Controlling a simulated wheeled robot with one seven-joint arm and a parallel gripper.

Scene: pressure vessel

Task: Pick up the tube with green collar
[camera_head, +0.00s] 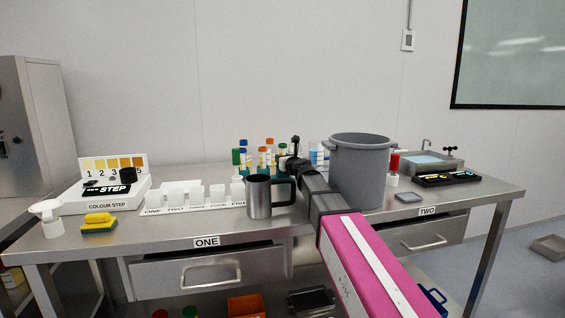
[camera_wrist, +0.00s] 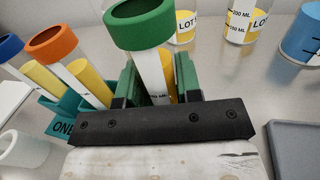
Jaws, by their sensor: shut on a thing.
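In the wrist view, the tube with the green collar (camera_wrist: 140,25) stands between the two green fingers of my gripper (camera_wrist: 155,82), which is shut on it. Its white label and yellow contents show below the collar. Its lower end is hidden behind the gripper body, so I cannot tell whether it is clear of the surface. In the head view, my gripper (camera_head: 292,160) is at the back of the bench, between the mug and the grey pot. A green-topped tube (camera_head: 237,157) shows to its left there; I cannot tell whether it is the same one.
Tubes with orange (camera_wrist: 52,45) and blue (camera_wrist: 10,46) collars stand left in a teal rack (camera_wrist: 62,122) marked ONE. A metal mug (camera_head: 259,197) and a large grey pot (camera_head: 358,172) flank my arm. Clear bench (camera_head: 170,226) lies at front left.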

